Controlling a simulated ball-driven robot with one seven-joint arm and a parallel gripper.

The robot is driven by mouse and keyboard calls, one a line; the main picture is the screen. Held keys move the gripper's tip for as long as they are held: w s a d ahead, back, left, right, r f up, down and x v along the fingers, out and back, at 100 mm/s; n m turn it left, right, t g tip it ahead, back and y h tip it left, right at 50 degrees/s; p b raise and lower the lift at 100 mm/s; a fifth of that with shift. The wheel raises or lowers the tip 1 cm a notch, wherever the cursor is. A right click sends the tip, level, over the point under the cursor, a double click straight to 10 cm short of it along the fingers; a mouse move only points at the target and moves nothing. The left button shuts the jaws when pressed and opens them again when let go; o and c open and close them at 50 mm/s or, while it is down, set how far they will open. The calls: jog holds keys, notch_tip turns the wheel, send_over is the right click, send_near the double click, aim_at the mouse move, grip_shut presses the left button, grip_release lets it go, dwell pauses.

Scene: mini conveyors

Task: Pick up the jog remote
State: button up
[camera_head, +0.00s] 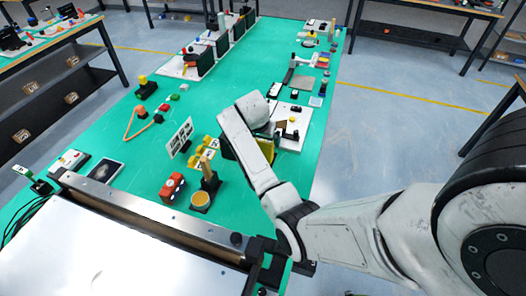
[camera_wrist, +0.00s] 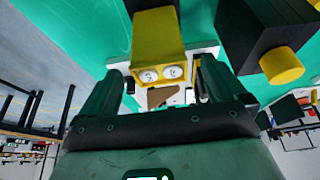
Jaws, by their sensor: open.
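In the wrist view a yellow and black block (camera_wrist: 158,40) with two white round dials on its near face lies ahead of my gripper, in line with the gap between its fingers. It looks most like the jog remote, but I cannot tell for certain. My gripper (camera_wrist: 158,76) is open, with one green finger on each side of the gap. I see no clear contact between the fingers and the block. In the head view my arm hides most of the gripper and the spot in front of it.
A black box with a yellow knob (camera_wrist: 282,66) stands close on the right in the wrist view. In the head view a red device (camera_head: 172,187), an orange-topped cup (camera_head: 200,200) and a white patterned card (camera_head: 181,137) stand left of my arm on the green table (camera_head: 115,135).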

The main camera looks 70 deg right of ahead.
aim_at(264, 141)
jog(key=shift+b+x, duration=2.9)
jog(key=shift+b, duration=0.1)
jog(key=shift+d+r, duration=0.1)
jog(key=shift+c, duration=0.3)
jog(key=c, duration=1)
jog(key=shift+c, duration=0.5)
jog(key=shift+r, duration=0.1)
